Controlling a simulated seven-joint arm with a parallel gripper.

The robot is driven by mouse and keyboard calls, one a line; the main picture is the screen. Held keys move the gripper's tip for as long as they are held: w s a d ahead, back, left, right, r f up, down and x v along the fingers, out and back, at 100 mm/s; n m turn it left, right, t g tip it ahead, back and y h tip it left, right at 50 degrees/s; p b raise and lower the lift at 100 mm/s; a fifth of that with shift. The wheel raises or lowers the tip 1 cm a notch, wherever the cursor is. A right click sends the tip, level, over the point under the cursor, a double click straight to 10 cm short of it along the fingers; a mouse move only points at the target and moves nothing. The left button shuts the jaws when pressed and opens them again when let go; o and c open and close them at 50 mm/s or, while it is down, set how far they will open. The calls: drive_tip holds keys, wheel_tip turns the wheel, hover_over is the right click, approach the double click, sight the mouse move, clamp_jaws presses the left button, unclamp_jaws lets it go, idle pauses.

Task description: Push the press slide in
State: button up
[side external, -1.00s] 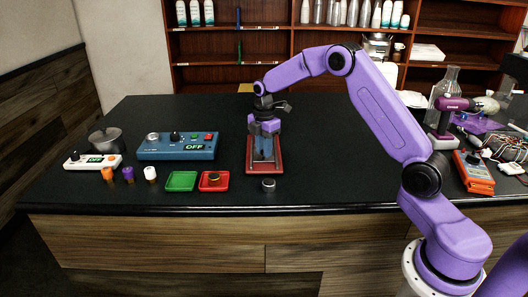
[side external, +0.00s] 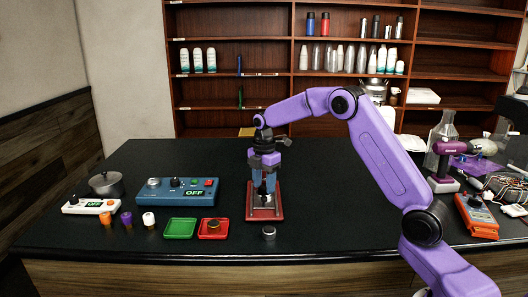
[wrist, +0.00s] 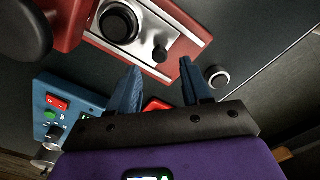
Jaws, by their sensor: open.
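The press has a red base (side external: 279,206) on the dark counter, with a metal slide (side external: 264,213) along its middle. In the wrist view the red base (wrist: 188,73) and the silver slide plate (wrist: 180,45) run across the top. A large black round part (wrist: 119,22) and a small dark knob (wrist: 159,53) stand on the plate. My gripper (side external: 263,192) is above the press, pointing down. In the wrist view its blue fingers (wrist: 160,78) are apart with nothing between them. Whether a fingertip touches the press cannot be told.
A small round metal piece (side external: 269,233) lies just in front of the press. A red tray (side external: 213,236) holding a round piece and a green tray (side external: 180,236) lie to the left.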

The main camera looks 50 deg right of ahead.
wheel_tip(320, 180, up, 13)
idle(0.3)
drive_tip(key=shift+a+r, duration=0.1)
drive_tip(key=h, duration=0.4)
approach(264, 197)
drive_tip(key=x, duration=0.8)
drive_tip(key=shift+f, duration=0.25)
clamp_jaws()
